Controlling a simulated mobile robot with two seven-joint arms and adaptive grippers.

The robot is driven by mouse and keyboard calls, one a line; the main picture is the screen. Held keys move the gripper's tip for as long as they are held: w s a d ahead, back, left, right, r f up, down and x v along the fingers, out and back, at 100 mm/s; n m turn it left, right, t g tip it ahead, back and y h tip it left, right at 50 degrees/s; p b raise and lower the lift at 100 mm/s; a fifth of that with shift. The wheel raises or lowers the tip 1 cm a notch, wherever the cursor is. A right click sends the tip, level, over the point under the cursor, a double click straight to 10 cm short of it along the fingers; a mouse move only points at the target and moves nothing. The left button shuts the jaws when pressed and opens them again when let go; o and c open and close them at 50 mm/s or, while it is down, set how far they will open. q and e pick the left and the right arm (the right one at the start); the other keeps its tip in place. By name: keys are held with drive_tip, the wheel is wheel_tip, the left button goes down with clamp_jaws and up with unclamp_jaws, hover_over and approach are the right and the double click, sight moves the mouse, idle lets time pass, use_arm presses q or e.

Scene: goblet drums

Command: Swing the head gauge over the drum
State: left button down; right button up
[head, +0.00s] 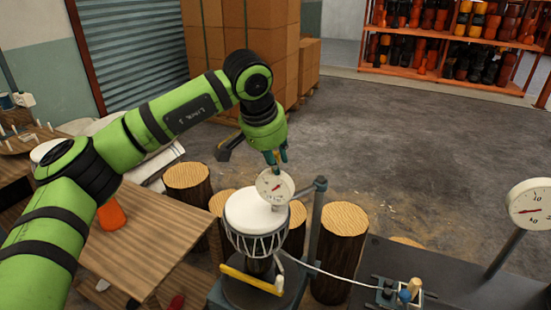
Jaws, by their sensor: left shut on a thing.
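The head gauge (272,187), a round white dial with a red needle, shows at the upper right edge of the drum's white head. It joins an upright grey post (315,225) to the right of the drum. The goblet drum (252,214) stands upright, with a white head and cords around its dark body. My left gripper (277,164) points down and is shut on the head gauge at its top. The gap between gauge and drum head is hard to judge. My right gripper is not in view.
A wooden table (150,235) with an orange item (111,215) stands left. Log stools (341,240) stand around the drum. A dark bench (440,275) with a second dial (531,204) is at right. A white hose runs from the drum stand to it. Open floor lies behind.

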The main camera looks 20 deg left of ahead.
use_arm(q)
drive_tip(key=shift+w+a+r, duration=0.1)
drive_tip(key=shift+w+r, duration=0.15)
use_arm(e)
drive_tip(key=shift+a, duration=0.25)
use_arm(q)
drive_tip(key=c, duration=1.1)
unclamp_jaws()
drive_tip(key=shift+w+f, duration=0.1)
drive_tip(key=shift+f, duration=0.1)
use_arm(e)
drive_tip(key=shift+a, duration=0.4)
use_arm(q)
drive_tip(key=v, duration=1.2)
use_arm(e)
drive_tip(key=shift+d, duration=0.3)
use_arm(q)
drive_tip(key=shift+f, duration=0.1)
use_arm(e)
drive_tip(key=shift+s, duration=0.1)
